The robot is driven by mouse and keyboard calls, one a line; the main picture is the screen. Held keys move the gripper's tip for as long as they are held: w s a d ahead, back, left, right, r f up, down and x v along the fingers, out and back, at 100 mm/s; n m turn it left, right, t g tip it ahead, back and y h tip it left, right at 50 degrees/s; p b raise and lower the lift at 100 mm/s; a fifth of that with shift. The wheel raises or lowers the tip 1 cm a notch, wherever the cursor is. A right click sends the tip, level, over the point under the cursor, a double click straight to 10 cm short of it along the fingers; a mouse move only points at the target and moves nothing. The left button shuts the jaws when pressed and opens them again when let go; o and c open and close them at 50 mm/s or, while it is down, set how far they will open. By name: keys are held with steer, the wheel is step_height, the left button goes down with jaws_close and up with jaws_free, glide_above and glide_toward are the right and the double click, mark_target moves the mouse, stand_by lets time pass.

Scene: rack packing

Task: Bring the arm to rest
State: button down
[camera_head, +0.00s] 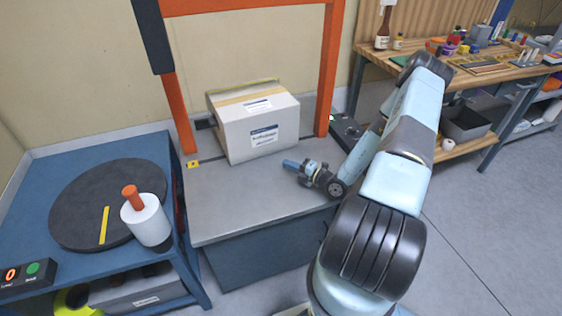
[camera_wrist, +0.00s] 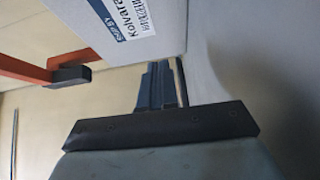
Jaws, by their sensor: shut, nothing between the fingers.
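My gripper (camera_head: 291,164) is at the end of my light-blue arm, low over the grey top of the bench (camera_head: 255,206). Its fingers point left in the head view. In the wrist view my gripper (camera_wrist: 162,86) shows its dark fingers together, with nothing between them. A closed cardboard box (camera_head: 238,133) with white labels and tape stands upright on the bench, behind and left of the gripper. The box also shows in the wrist view (camera_wrist: 110,55), close beside the fingers but apart from them in the head view.
An orange frame (camera_head: 330,70) rises around the box. At left, a blue table (camera_head: 90,152) holds a dark turntable (camera_head: 85,205), a white roll with an orange handle (camera_head: 147,219) and a button box (camera_head: 28,274). A wooden workbench (camera_head: 432,78) with tools stands at right. Open floor lies at right.

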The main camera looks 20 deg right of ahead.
steer(key=shift+s+d, duration=0.3)
steer(key=shift+s, duration=0.15)
